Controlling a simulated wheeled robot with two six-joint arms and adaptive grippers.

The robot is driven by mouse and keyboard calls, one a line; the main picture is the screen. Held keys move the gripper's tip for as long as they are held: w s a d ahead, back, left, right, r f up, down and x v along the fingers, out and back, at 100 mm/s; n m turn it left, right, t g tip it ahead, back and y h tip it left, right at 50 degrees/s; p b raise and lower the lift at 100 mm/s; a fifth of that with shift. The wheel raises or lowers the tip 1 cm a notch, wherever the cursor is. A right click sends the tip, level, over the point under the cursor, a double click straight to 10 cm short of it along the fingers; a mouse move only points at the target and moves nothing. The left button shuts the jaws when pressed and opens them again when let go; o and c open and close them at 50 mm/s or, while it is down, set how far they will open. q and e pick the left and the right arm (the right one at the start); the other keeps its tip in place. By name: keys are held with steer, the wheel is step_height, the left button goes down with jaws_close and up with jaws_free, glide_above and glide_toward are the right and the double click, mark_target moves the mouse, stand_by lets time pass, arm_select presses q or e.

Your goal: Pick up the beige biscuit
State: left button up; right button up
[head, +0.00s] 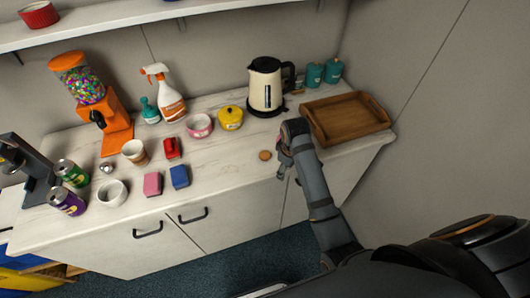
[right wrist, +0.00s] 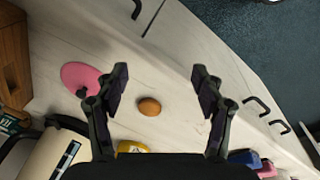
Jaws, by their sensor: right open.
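The beige biscuit (head: 265,155) lies flat on the pale wooden counter, near its front right part. In the right wrist view the small round biscuit (right wrist: 149,106) looks brown-orange and lies between the two fingers, nearer the left one. My right gripper (head: 284,163) is just to the right of the biscuit in the head view. In the right wrist view the gripper (right wrist: 160,84) is open, with nothing held between its fingers. My left gripper does not show.
A wooden tray (head: 345,118) and a kettle (head: 266,85) stand behind my right arm. A flat pink disc (right wrist: 80,77) lies near the left finger. A yellow pot (head: 230,117) and blue sponge (head: 180,176) are left of the biscuit.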

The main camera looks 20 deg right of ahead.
steer(key=w+a+r+n, duration=0.1)
steer(key=w, duration=0.1)
steer(key=w+a+r+n, duration=0.1)
steer(key=w, duration=0.1)
steer(key=w+r+n, duration=0.1)
steer(key=w, duration=0.1)
steer(key=shift+w+a+g, duration=0.15)
steer(key=shift+a+g, duration=0.25)
steer(key=w+a+r+n, duration=0.3)
steer(key=w+r, duration=0.1)
steer(key=p, duration=0.1)
glide_above(265, 154)
steer(key=shift+g, duration=0.3)
steer(key=f, duration=0.5)
steer(key=shift+s+a+f, duration=0.1)
steer(key=shift+s+a, duration=0.15)
steer(key=shift+a, duration=0.05)
steer(key=shift+f+p, duration=0.3)
steer(key=shift+p, duration=0.05)
steer(key=f, duration=0.4)
steer(key=shift+w+d+f+p, duration=0.15)
steer(key=shift+d+f+p, duration=0.15)
steer(key=shift+p, duration=0.1)
steer(key=shift+a, duration=0.1)
steer(key=c, duration=0.9)
